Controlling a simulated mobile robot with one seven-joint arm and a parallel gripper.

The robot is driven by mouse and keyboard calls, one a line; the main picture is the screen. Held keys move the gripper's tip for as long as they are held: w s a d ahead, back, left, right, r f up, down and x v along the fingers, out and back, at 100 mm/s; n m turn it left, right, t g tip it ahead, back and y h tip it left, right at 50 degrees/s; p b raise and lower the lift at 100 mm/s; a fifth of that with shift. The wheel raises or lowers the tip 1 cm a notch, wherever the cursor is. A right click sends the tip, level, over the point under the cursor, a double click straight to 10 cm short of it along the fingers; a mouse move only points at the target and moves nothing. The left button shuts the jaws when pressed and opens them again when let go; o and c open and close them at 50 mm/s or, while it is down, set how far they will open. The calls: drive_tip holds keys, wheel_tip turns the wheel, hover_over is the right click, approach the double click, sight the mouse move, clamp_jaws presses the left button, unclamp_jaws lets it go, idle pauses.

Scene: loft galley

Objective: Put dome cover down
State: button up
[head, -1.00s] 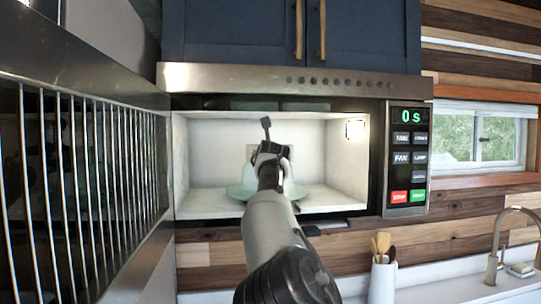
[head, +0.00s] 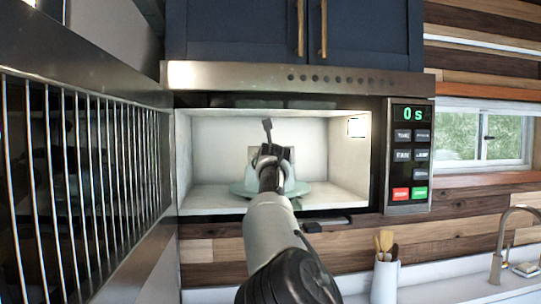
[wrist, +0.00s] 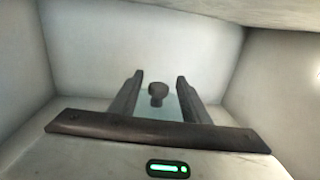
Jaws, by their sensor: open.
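The dome cover (head: 290,183), pale and translucent with a greenish tint, sits low inside the open microwave, mostly behind my arm in the head view. A pale green round rim (head: 240,188) spreads at its base; I cannot tell whether this is the cover's edge or a plate. In the wrist view the dark round knob (wrist: 158,93) shows between my fingers, with the greenish cover below it. My gripper (wrist: 160,78) is open, one finger on each side of the knob with gaps. In the head view my gripper (head: 272,153) is inside the microwave.
The microwave (head: 385,150) has pale walls close on both sides, a low ceiling and a panel reading 0 s. Its barred door (head: 85,180) stands open at the left. Blue cabinets (head: 240,30) hang above. A utensil holder (head: 385,278) stands on the counter below right.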

drive_tip(key=s+b, duration=0.6)
drive_tip(key=s, duration=0.5)
drive_tip(key=s+d+f+m+g+h, duration=0.1)
drive_tip(key=s+d+f+m+h, duration=0.15)
drive_tip(key=d+m, duration=0.8)
drive_tip(key=s+d+f+m+h, duration=0.25)
drive_tip(key=d+m, duration=0.35)
drive_tip(key=d, duration=0.9)
drive_tip(key=s+d+f+m+g+h, duration=0.2)
drive_tip(key=s+d+f+m+g, duration=0.2)
drive_tip(key=s+d+f+m, duration=0.55)
drive_tip(key=s+a+f+m+g+y, duration=0.2)
drive_tip(key=s+a+f, duration=0.3)
drive_tip(key=s, duration=0.6)
drive_tip(key=s+a+f+m+g+y, duration=0.2)
drive_tip(key=s+a+f+m, duration=0.3)
drive_tip(key=s+f, duration=0.5)
drive_tip(key=s+a+f+m+g+y, duration=0.1)
drive_tip(key=s+a+f+m+g, duration=0.2)
drive_tip(key=s+a+f, duration=0.4)
drive_tip(key=s, duration=0.5)
drive_tip(key=shift+s+a+f+m+y, duration=0.15)
drive_tip(key=shift+a+f+m+y, duration=0.1)
drive_tip(key=shift+f+m+y, duration=0.15)
